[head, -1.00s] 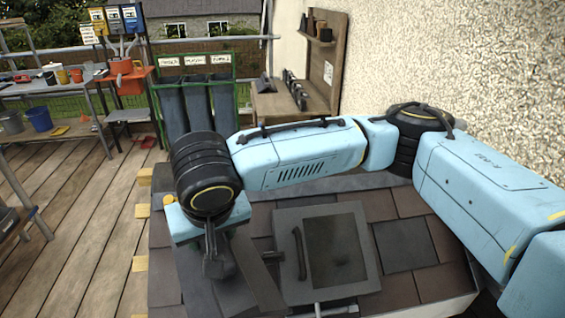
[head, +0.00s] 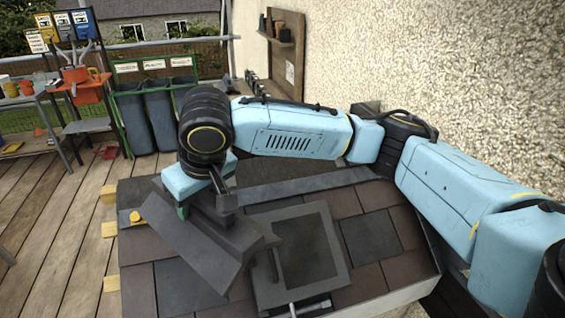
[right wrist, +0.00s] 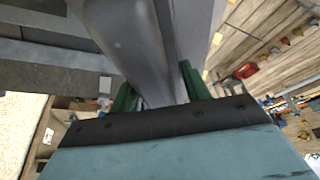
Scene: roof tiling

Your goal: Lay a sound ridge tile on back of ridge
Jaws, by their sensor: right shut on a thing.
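My right gripper (head: 184,210) is shut on a dark grey angled ridge tile (head: 190,250) and holds it tilted over the left part of the small roof. In the right wrist view the green fingers (right wrist: 158,92) stand on either side of the grey tile (right wrist: 130,40). The grey ridge strip (head: 300,187) runs along the back of the roof, partly hidden behind the tile and my right arm. I cannot tell whether the tile touches the roof. My left gripper is not in view.
A roof window (head: 330,250) with a grey frame sits in the slates just right of the tile. A rough wall (head: 480,90) stands close behind my right arm. Bins (head: 160,115) stand at the back left. The deck (head: 60,230) left of the roof is clear.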

